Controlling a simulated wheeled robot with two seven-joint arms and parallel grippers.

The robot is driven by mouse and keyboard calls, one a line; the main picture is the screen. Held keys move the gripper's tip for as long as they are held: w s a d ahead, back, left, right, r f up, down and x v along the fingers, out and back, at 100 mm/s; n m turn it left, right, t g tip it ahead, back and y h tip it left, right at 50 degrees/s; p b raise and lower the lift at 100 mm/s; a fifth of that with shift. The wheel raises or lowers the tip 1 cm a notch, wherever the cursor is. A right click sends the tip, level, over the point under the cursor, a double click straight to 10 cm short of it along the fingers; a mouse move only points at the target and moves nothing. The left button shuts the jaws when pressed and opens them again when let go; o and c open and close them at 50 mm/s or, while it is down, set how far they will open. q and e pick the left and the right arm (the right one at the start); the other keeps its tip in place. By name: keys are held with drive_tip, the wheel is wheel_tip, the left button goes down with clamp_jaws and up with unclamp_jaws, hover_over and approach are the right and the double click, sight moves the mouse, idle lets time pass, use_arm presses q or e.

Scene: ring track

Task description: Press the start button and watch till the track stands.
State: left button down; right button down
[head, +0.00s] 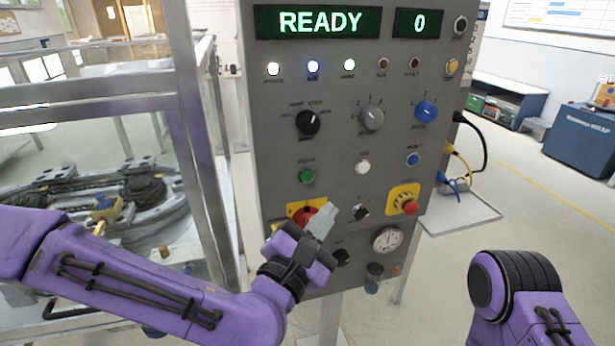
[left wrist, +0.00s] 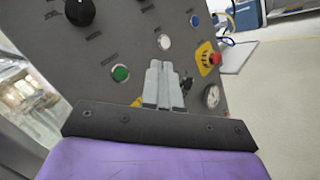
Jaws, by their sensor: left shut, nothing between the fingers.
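The control panel (head: 270,130) is a grey upright box in the head view. Its screens read READY (head: 320,22) and 0 (head: 419,23). The green button (head: 307,176) is on its left side, with a label too small to read; it also shows in the left wrist view (left wrist: 121,73). A white button (head: 362,167) and a blue button (head: 413,159) sit to its right. My left gripper (head: 328,212) is shut and empty, in front of the panel below the green button, partly covering a red button on yellow (head: 304,214). My right gripper is not in view.
The track (head: 85,200) lies behind a metal-framed clear guard (head: 195,130) at the left. A red button on a yellow plate (head: 409,207) and a gauge (head: 387,240) are low on the panel. Knobs (head: 371,117) stick out above. Cables (head: 466,160) hang at the right side.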

sight(307, 176)
use_arm(q)
drive_tip(key=shift+w+a+p, duration=0.2)
drive_tip(key=shift+w+a, duration=0.25)
drive_tip(key=shift+w, duration=0.95)
drive_tip(key=shift+w+a+p, duration=0.15)
drive_tip(key=shift+w+a, duration=0.35)
drive_tip(key=shift+w, duration=0.85)
drive_tip(key=shift+w+a+p, duration=0.2)
drive_tip(key=shift+w+a, duration=0.25)
drive_tip(key=shift+w, duration=0.95)
drive_tip(key=shift+w, duration=0.1)
drive_tip(key=shift+w+a, duration=0.1)
drive_tip(key=shift+w, duration=0.2)
